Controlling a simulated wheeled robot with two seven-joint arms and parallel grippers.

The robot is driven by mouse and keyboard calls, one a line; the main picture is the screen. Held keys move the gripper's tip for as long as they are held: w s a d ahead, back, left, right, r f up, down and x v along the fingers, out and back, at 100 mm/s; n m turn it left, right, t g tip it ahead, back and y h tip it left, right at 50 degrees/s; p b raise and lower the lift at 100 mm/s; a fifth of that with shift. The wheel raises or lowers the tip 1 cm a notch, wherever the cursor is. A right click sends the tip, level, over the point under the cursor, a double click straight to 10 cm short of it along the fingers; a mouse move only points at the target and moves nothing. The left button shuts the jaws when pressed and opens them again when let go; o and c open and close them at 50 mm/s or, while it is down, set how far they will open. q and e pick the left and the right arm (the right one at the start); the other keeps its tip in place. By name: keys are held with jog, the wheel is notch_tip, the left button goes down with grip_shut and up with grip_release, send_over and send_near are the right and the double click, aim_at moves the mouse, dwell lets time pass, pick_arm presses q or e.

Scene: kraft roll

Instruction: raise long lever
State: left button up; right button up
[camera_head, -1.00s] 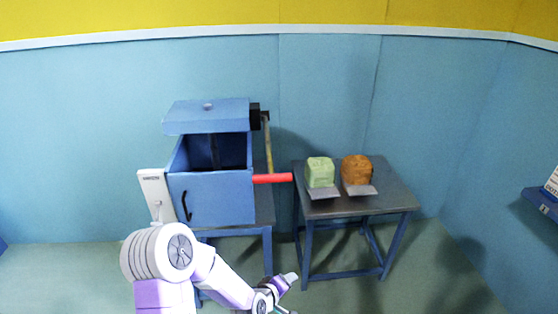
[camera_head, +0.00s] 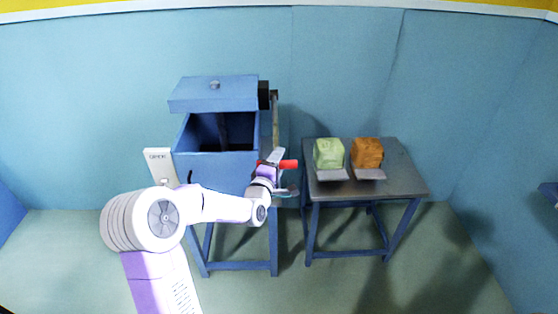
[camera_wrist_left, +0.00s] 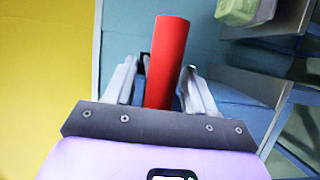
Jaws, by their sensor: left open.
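The long lever (camera_head: 276,118) hangs down at the right side of the blue box (camera_head: 210,168), from a black block by the raised lid. Its red handle (camera_head: 289,164) sticks out to the right at the low end. My left gripper (camera_head: 279,172) is at the handle and hides part of it. In the left wrist view, the red handle (camera_wrist_left: 167,60) lies between the two open fingers of my left gripper (camera_wrist_left: 163,78), with gaps seen on both sides. My right gripper is not in view.
A dark table (camera_head: 400,175) stands to the right, close to the handle. It bears a green block (camera_head: 328,153) and an orange block (camera_head: 367,152), with a grey plate at the front of each. A white panel (camera_head: 160,167) is at the box's left. The blue wall is behind.

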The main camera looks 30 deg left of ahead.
pick_arm(q)
jog(key=shift+w, duration=0.4)
grip_shut()
